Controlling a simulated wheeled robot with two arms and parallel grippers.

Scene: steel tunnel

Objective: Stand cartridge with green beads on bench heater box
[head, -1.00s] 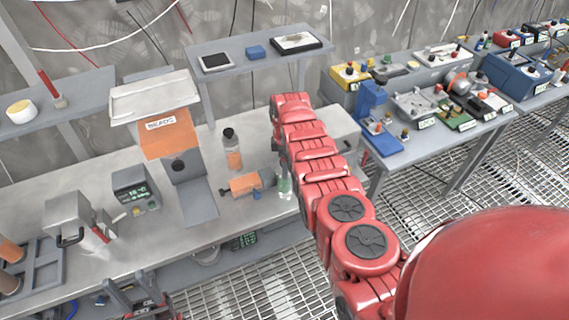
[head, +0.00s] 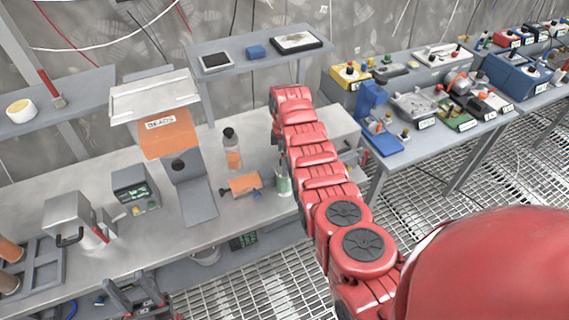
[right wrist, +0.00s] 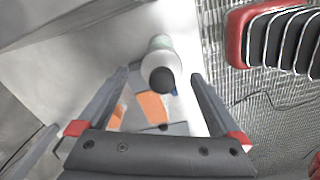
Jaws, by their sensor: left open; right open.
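The cartridge with green beads (head: 284,186) stands near the front edge of the steel bench in the head view, partly hidden by my right arm. In the right wrist view, its pale body and dark cap (right wrist: 162,80) show between the fingers of my right gripper (right wrist: 161,78). That gripper is open, and I cannot tell whether either finger touches the cartridge. My left gripper (head: 137,292) is open and empty, low in front of the bench. A grey box (head: 343,132) stands at the bench's right end, partly behind my right arm; I cannot tell whether it is the heater box.
An orange-bead cartridge (head: 232,150) stands left of the green one, and another orange one (head: 245,184) lies on its side. A BEADS dispenser (head: 170,140), a small display box (head: 135,188) and a grey handled box (head: 70,220) stand further left.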

